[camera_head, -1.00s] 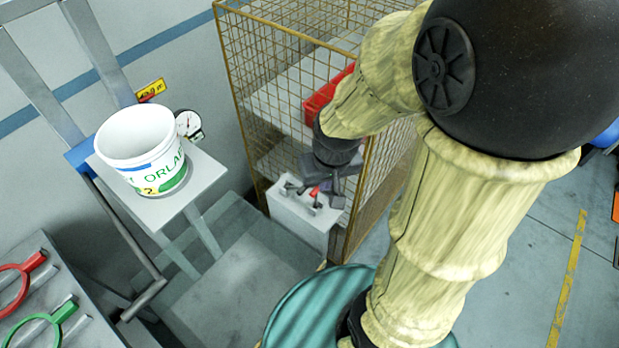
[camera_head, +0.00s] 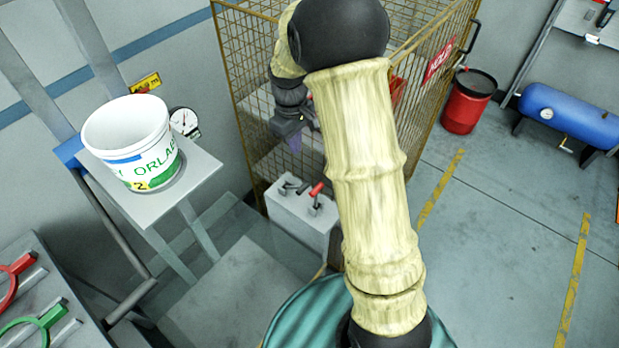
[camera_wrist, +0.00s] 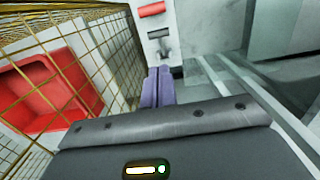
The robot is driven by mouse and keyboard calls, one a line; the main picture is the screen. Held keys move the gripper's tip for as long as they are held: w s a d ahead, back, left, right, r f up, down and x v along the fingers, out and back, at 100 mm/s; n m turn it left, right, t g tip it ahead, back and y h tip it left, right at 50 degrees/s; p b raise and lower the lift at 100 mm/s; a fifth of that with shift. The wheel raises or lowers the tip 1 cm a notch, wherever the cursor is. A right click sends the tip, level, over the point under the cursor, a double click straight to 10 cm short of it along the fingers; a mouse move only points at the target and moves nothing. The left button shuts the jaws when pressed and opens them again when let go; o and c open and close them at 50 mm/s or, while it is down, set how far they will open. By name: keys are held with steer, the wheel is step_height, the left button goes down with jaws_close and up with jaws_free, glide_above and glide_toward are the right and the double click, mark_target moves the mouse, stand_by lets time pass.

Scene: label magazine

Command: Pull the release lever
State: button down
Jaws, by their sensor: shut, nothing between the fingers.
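A pale box (camera_head: 296,220) stands low against the wire cage, with several small levers on its top. One lever has a red handle (camera_head: 317,189); the others look dark grey. In the wrist view the red handle (camera_wrist: 151,10) is at the top, with a dark lever (camera_wrist: 159,33) just below it. My gripper (camera_head: 294,147) is above and behind the box, apart from the levers. Its purple fingers (camera_wrist: 158,84) are together and hold nothing. Part of the box is hidden behind my arm. Which lever is the release lever cannot be told from any label.
The wire cage (camera_head: 236,90) rises right beside my gripper, with a red bin (camera_wrist: 38,92) inside. A white bucket (camera_head: 128,135) stands on a small shelf (camera_head: 150,208) at left, near a dial gauge (camera_head: 184,121).

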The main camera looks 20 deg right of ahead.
mark_target(316, 189)
steer(key=shift+f, duration=0.1)
steer(key=s+d+f+p, duration=0.1)
steer(key=f+p, duration=0.1)
steer(key=f, duration=0.3)
steer(key=s+d+f+p, duration=0.1)
steer(key=s+f+p, duration=0.1)
steer(key=f, duration=0.3)
steer(key=shift+s+d+f, duration=0.25)
steer(key=shift+d+f, duration=0.05)
steer(key=shift+s+d+r+t+y, duration=0.1)
steer(key=shift+s+d+t+y, duration=0.15)
steer(key=shift+s+t+y, duration=0.1)
steer(key=shift+b, duration=0.35)
